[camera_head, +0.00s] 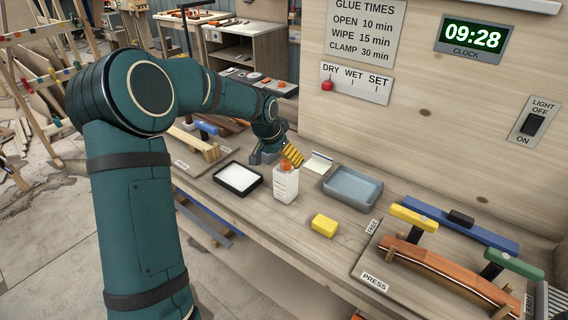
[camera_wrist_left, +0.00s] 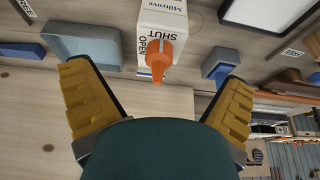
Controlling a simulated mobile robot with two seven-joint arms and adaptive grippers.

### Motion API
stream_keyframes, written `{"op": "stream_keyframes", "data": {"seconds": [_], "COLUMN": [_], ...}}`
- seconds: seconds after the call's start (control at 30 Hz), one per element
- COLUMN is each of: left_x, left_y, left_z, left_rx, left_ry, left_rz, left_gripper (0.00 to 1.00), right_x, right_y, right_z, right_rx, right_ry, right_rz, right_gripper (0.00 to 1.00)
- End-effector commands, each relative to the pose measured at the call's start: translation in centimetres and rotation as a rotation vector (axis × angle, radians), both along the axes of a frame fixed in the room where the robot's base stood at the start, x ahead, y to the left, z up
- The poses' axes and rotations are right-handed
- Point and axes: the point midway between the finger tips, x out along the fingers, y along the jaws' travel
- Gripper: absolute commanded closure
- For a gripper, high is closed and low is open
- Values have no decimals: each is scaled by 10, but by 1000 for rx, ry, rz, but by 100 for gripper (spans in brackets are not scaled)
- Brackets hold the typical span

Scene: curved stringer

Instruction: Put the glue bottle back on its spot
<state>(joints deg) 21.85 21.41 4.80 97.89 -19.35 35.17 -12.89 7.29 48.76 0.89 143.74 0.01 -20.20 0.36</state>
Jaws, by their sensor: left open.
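The glue bottle (camera_head: 285,188) is a white box-shaped bottle with an orange cap, upright on the bench between a black-rimmed tray and a blue-grey tray. In the left wrist view the bottle (camera_wrist_left: 163,17) shows its printed "OPEN" and "SHUT" label, with the orange nozzle (camera_wrist_left: 160,55) pointing toward my gripper. My left gripper (camera_head: 291,155) is just above and behind the bottle in the head view. Its yellow fingers are wide apart in the wrist view (camera_wrist_left: 155,80), with the nozzle between them and no visible contact. No marked bottle spot can be made out. My right gripper is not in view.
The black-rimmed tray (camera_head: 220,187) with a white pad lies left of the bottle. The blue-grey tray (camera_head: 335,193) and a white card (camera_head: 318,162) are to its right. A clamped curved wooden piece (camera_head: 450,272) occupies the right end.

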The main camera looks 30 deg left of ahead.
Motion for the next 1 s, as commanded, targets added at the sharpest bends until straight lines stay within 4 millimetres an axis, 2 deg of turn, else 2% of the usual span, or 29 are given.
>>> {"op": "stream_keyframes", "data": {"seconds": [0.03,0.1,0.3,1.0], "left_x": [-4,-8,-15,-17], "left_y": [0,0,1,1], "left_z": [11,21,37,39], "left_rx": [1,0,-1,-1], "left_ry": [-3,-1,0,1], "left_rz": [0,1,0,1], "left_gripper": [0,0,0,0], "right_x": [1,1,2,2], "right_y": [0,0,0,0], "right_z": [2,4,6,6], "right_rx": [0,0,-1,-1], "right_ry": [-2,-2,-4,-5], "right_rz": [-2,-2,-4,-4], "right_gripper": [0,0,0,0]}}
